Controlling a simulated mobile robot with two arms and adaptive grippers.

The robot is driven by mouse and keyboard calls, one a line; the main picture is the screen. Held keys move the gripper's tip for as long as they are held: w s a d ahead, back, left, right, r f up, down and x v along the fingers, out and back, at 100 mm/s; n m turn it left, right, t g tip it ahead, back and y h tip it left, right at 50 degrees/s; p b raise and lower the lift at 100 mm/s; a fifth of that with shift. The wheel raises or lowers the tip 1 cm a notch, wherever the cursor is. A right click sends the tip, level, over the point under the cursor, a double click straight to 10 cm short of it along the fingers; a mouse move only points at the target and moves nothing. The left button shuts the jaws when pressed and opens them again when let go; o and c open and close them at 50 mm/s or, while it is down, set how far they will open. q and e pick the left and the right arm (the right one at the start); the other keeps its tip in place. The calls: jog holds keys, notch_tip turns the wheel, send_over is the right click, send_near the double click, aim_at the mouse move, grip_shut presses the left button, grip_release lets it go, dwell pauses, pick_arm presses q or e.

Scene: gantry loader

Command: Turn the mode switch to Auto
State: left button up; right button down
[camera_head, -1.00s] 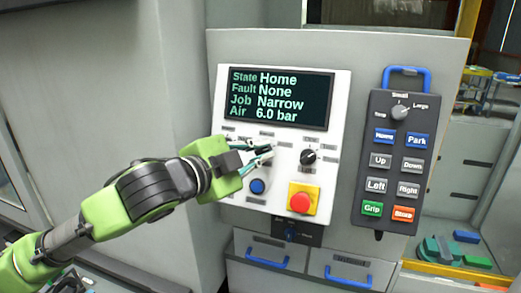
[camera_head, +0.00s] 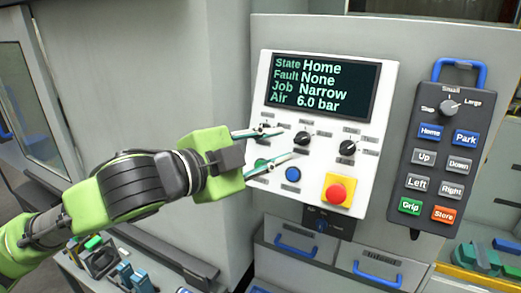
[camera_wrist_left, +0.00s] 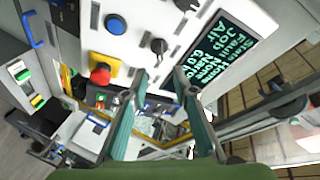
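The white control panel (camera_head: 262,95) carries several small switches whose labels are too small to read, so I cannot tell for sure which is the mode switch. One black rotary knob (camera_head: 303,138) sits just beyond my left gripper's fingertips; a second black knob (camera_head: 347,147) is to its right. My left gripper (camera_head: 287,143) is open and empty, its fingers spread in front of the panel's left half, the upper one partly covering a small switch. In the left wrist view, a black knob (camera_wrist_left: 158,46) lies ahead between the fingertips (camera_wrist_left: 160,75). My right gripper is out of view.
A red emergency button (camera_head: 337,192) on a yellow base and a blue button (camera_head: 293,174) are below the knobs. A screen (camera_head: 322,88) is above. A grey pendant (camera_head: 442,155) with several buttons hangs to the right. Drawers with blue handles (camera_head: 296,247) are underneath.

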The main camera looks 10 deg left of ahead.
pick_arm(q)
jog(key=v, duration=0.4)
